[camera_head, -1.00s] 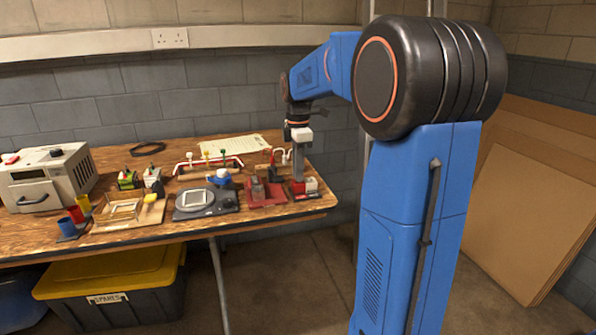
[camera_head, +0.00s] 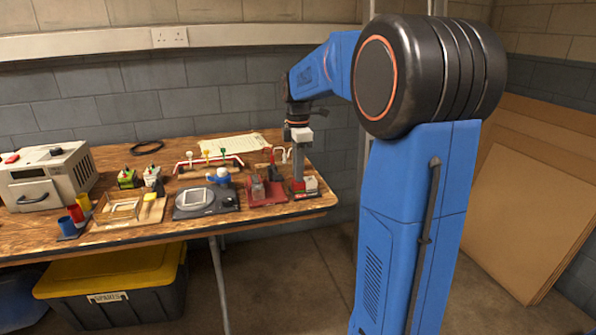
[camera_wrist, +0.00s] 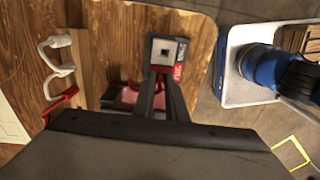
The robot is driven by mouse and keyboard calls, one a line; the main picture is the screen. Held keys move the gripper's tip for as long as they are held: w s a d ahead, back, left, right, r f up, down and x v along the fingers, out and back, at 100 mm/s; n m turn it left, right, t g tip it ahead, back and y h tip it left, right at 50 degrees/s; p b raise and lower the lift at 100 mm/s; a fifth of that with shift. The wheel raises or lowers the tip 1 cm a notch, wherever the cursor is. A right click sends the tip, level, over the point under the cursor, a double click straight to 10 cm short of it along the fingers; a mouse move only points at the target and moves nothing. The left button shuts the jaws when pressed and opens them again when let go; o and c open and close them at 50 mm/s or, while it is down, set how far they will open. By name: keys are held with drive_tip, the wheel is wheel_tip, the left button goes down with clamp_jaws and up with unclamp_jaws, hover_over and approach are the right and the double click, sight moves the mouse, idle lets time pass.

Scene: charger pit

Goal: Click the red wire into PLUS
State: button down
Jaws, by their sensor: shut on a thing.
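My gripper (camera_head: 297,188) points straight down at the right end of the bench, beside a small block with a pale top (camera_head: 310,184). In the wrist view the block's light grey top (camera_wrist: 166,50) has a dark square opening, and a red label with unreadable marks is on its side. My gripper (camera_wrist: 160,70) is shut, its fingertips right at the block's near edge. A little red (camera_wrist: 159,69) shows between the tips, consistent with the red wire. Most of the wire is hidden by the fingers, and I cannot tell whether it is in the block.
A red fixture (camera_head: 266,193) stands just left of my gripper. A dark scale with a pale plate (camera_head: 195,198) and a wooden tray (camera_head: 152,213) lie further left. A rack with white hooks (camera_wrist: 62,68) stands behind. The bench's front edge is close.

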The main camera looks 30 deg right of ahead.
drive_tip(key=c, duration=1.7)
unclamp_jaws()
drive_tip(key=shift+r, duration=3.5)
